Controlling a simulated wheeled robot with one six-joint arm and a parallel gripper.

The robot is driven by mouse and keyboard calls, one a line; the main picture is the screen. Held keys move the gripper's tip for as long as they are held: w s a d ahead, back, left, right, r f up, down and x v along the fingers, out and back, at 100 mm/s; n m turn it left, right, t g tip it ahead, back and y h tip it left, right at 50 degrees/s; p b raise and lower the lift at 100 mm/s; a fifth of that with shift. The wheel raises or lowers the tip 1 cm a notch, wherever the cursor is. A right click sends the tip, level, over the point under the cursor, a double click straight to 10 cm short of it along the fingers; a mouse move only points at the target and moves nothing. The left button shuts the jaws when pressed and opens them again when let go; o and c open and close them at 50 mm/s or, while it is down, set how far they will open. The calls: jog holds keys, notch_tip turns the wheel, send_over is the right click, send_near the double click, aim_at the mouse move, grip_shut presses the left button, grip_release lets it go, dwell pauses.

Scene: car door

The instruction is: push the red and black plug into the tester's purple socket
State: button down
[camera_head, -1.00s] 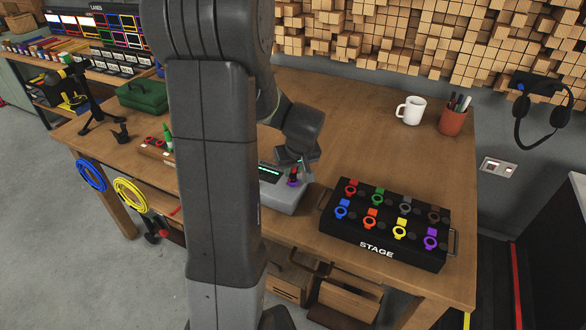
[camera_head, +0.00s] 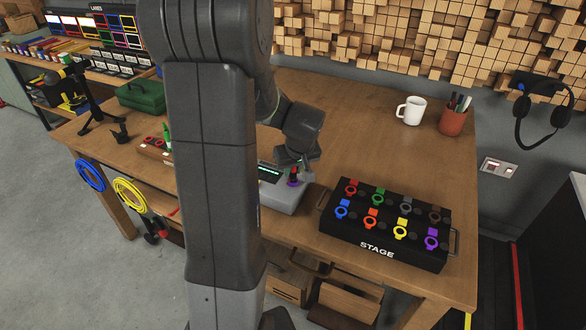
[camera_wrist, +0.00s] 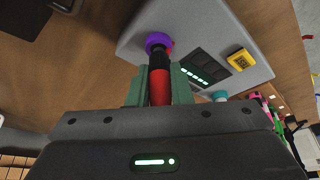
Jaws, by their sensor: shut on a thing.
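The red and black plug (camera_wrist: 160,85) is between the green fingers of my gripper (camera_wrist: 159,90) in the wrist view, with its black end toward the purple socket (camera_wrist: 157,41). The black end meets or overlaps the purple ring in that view; I cannot tell how deep it sits. The grey tester (camera_wrist: 205,35) has a row of green lights and a yellow button. In the head view my gripper (camera_head: 293,168) is over the tester (camera_head: 287,197), and the purple socket (camera_head: 292,184) shows just under the plug. My arm hides the tester's left part.
A black stage box (camera_head: 375,254) with several coloured rings stands to the right of the tester, near the table's front edge. A white mug (camera_head: 411,110) and a pen cup (camera_head: 453,121) stand at the back right. The wooden table (camera_head: 365,145) between is clear.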

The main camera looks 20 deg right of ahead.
jog(key=shift+f+b, duration=0.6)
jog(key=c, duration=1.2)
grip_release()
jog(key=shift+c, duration=0.2)
jog(key=p+v, duration=0.1)
jog(key=v, duration=1.2)
jog(key=shift+r, duration=0.4)
jog(key=shift+s, duration=0.1)
jog(key=b+x, duration=0.1)
jog(key=x, duration=1.2)
jog(key=shift+f, duration=0.4)
jog(key=shift+a, duration=0.15)
